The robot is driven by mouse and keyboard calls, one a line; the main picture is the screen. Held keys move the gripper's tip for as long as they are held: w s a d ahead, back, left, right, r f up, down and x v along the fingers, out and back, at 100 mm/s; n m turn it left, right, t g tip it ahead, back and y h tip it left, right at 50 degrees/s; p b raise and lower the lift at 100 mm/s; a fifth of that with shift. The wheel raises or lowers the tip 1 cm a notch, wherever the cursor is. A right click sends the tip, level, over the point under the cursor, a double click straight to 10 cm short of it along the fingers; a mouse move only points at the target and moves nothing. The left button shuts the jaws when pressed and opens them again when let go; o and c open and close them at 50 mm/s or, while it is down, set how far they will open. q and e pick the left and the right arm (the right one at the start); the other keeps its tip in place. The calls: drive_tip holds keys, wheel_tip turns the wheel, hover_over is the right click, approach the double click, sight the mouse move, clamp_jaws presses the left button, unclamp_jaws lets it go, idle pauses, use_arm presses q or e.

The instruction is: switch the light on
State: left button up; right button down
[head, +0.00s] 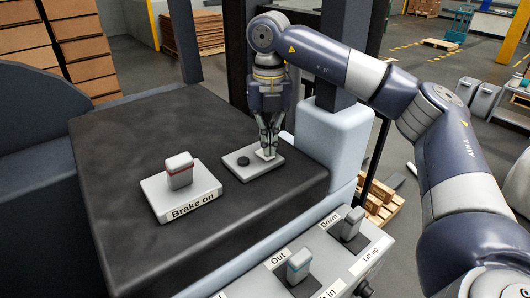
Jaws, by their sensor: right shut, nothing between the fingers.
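A small grey plate (259,171) lies on the black dashboard near its right edge. It carries a round black knob (243,161) on its left side. At its right side, a small pale piece (265,156) stands under my right gripper (269,147). My right gripper points down with its fingers shut and empty, its tips at or just above that piece. I cannot tell whether they touch it. The fingers partly hide the piece, and no label on this plate can be read. My left gripper is not in view.
A "Brake on" block (180,192) with a red-banded grey lever stands left of the plate. A lower front panel holds an "Out" lever (299,265) and a "Down" lever (352,223). A pale post base (335,140) rises close to the right of my gripper.

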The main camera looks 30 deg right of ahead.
drive_tip(key=shift+s+f+b, duration=0.1)
drive_tip(key=shift+f+b, duration=0.55)
drive_tip(key=shift+f, duration=0.3)
drive_tip(key=shift+r, duration=0.1)
drive_tip(key=shift+r+p, duration=0.85)
drive_tip(key=shift+r, duration=0.05)
drive_tip(key=shift+r+p, duration=1.85)
drive_tip(key=shift+r, duration=0.75)
drive_tip(key=shift+f, duration=0.1)
